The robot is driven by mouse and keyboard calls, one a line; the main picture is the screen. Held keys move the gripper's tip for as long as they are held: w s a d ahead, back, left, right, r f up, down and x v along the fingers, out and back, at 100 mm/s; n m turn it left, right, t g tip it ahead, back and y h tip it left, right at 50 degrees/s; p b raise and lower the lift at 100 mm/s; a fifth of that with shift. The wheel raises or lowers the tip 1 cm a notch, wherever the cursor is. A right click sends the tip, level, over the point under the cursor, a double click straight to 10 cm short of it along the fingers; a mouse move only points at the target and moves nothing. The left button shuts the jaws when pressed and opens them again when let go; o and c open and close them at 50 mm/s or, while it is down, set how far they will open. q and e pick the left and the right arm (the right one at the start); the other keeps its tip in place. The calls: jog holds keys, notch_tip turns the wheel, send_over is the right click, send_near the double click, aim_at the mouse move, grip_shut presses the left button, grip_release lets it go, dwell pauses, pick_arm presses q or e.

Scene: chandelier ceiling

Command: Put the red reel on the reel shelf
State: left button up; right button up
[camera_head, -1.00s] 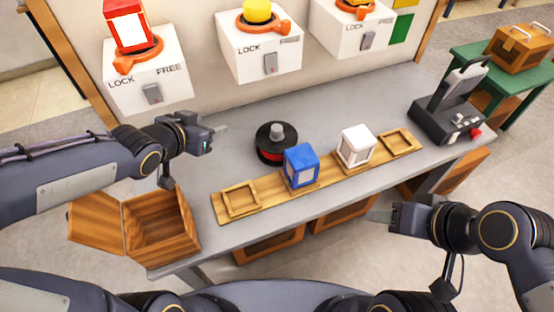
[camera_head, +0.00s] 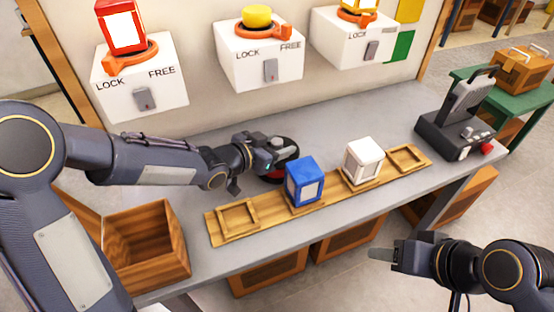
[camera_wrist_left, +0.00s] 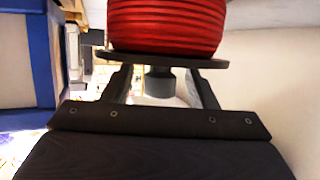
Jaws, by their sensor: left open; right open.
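The red reel (camera_head: 272,180) stands on the grey bench behind the wooden rack and is mostly hidden by my left gripper (camera_head: 284,148). In the left wrist view the reel (camera_wrist_left: 167,25) shows its red winding, a black flange and a grey knob. My left gripper's two fingers (camera_wrist_left: 160,85) are open, one on each side of the knob, with bright gaps beside it. My right gripper (camera_head: 385,258) is open and empty, in front of the bench at the lower right. I cannot make out which thing is the reel shelf.
The wooden rack (camera_head: 227,238) holds a blue lantern (camera_head: 303,180) and a white one (camera_head: 363,160); its end slots are empty. An open wooden box (camera_head: 150,265) stands left. A black device (camera_head: 456,130) is at the right end. LOCK/FREE boxes line the wall.

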pick_arm(q)
jog(key=shift+c, duration=0.2)
grip_shut()
jog(key=shift+w+r, duration=0.1)
jog(key=shift+r, duration=0.1)
dwell(0.4)
